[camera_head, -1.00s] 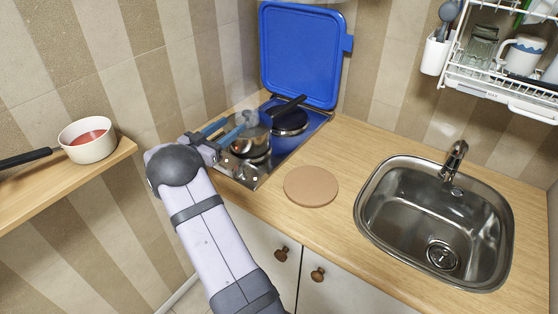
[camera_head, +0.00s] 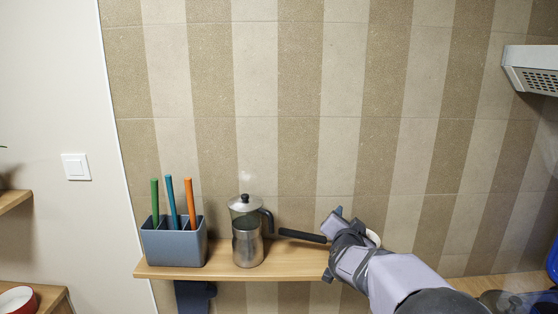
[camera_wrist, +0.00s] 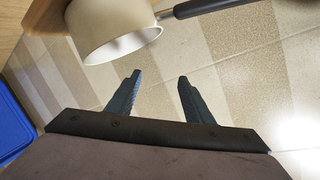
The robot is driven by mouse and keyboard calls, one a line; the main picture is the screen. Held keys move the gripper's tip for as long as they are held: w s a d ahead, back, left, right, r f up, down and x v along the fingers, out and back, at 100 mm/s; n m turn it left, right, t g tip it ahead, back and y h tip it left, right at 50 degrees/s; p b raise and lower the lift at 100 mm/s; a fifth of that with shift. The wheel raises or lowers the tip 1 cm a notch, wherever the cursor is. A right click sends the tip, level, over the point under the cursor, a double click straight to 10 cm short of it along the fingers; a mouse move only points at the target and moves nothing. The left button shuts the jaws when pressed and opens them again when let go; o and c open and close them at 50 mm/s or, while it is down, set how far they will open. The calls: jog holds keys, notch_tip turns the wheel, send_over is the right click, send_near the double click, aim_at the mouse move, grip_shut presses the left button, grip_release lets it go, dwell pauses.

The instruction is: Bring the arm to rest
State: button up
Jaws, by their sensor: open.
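My gripper (camera_head: 337,222) is at the shelf in the head view, in front of a cream saucepan (camera_head: 373,237) that it mostly hides. The saucepan's black handle (camera_head: 302,235) points left over the shelf. In the wrist view my gripper (camera_wrist: 159,78) is open, with nothing between its two fingers. The saucepan (camera_wrist: 112,28) shows beyond the fingertips, apart from them, with its handle (camera_wrist: 215,7) to the right. The blue hob lid (camera_head: 553,262) is cut off at the head view's right edge.
The wooden shelf (camera_head: 220,270) also holds a grey holder (camera_head: 173,246) with three coloured sticks and a steaming glass-and-metal pot (camera_head: 247,240). A hood (camera_head: 530,70) juts out at upper right. The wall above the shelf is clear.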

jog(key=s+a+r+n+y, duration=0.2)
jog(key=s+a+y, duration=0.1)
jog(key=a, duration=0.4)
jog(key=s+a+f+n+g+y, duration=0.2)
jog(key=s+a+f+g+y, duration=0.15)
jog(key=s+a+f, duration=0.35)
jog(key=s+d+f+n+g+h+b, duration=0.1)
jog(key=s+d+f+g+b, duration=0.3)
jog(key=s+f, duration=0.8)
jog(key=s+d+f+n+g+h+b, duration=0.1)
jog(key=s+d+f+n+g+b, duration=0.3)
jog(key=s+f, duration=0.9)
jog(key=s+d+g, duration=0.1)
jog(key=s+g, duration=0.2)
jog(key=s, duration=0.3)
jog(key=shift+d+n, duration=0.15)
jog(key=shift+n, duration=0.15)
jog(key=shift+f+h, duration=0.1)
jog(key=shift+h, duration=0.15)
